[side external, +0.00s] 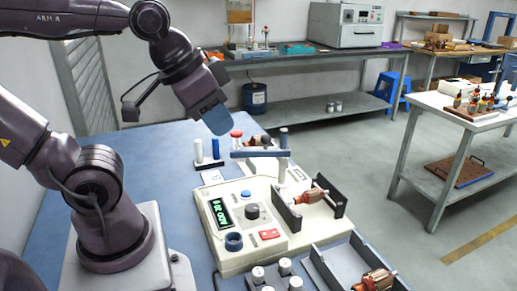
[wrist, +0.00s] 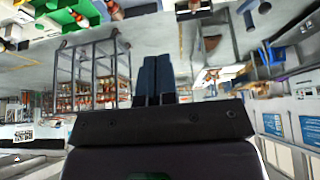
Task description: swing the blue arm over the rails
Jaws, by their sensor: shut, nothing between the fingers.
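The blue arm (side external: 258,154) is a thin bar on a pale upright post (side external: 284,143) behind the dark rails. It reaches left from the post across the back of the beige machine (side external: 222,257) and does not lie across the rails in this view. The two dark rails (side external: 287,213) stand on the machine's right side, with a copper-coloured armature (side external: 313,195) between them.
White and blue cylinders (side external: 215,149) and a red-topped part (side external: 236,134) stand behind the machine. A grey tray (side external: 343,263) with another armature (side external: 375,280) is at front right. The wrist view faces the room, with a wire rack (wrist: 92,75).

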